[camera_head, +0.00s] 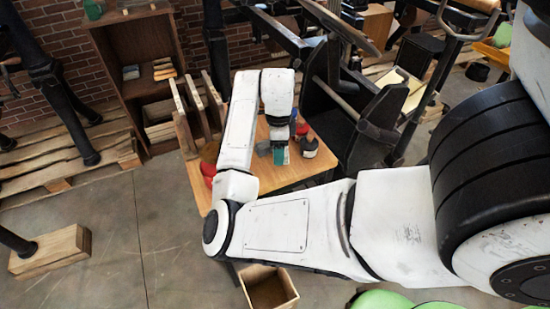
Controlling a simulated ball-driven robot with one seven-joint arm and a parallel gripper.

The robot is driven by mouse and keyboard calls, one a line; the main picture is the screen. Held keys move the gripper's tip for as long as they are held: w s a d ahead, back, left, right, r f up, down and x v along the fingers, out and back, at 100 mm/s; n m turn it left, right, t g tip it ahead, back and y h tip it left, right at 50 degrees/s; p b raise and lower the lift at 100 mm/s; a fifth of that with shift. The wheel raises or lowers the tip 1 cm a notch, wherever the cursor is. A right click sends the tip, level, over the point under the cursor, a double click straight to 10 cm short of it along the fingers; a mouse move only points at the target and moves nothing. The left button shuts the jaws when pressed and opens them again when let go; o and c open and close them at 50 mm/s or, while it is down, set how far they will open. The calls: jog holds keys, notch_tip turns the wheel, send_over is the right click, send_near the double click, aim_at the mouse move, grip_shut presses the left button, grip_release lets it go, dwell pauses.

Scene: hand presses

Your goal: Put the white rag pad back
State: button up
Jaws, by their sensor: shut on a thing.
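My gripper (279,141) hangs at the end of my white arm, pointing down over the wooden table (285,178). It is small in this view and mostly covered by my own wrist. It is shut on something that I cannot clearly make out. A small teal thing (281,156) shows right at the fingertips; I cannot tell whether it is held or stands behind them. I cannot pick out the white rag pad for certain. My forearm hides part of the table.
A dark bottle or tin (309,147) stands just right of my gripper, and a red thing (208,171) sits at the table's left side. A wooden shelf (112,65) stands back left. A black press (372,125) stands right. An open wooden box (268,289) is on the floor.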

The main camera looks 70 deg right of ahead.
jog(key=shift+w+a+f, duration=0.15)
jog(key=shift+w+f, duration=0.05)
jog(key=shift+f, duration=0.1)
jog(key=shift+w+a+f, duration=0.1)
jog(key=shift+f, duration=0.8)
jog(key=shift+w+a+f, duration=0.1)
jog(key=shift+f, duration=0.8)
jog(key=o, duration=0.9)
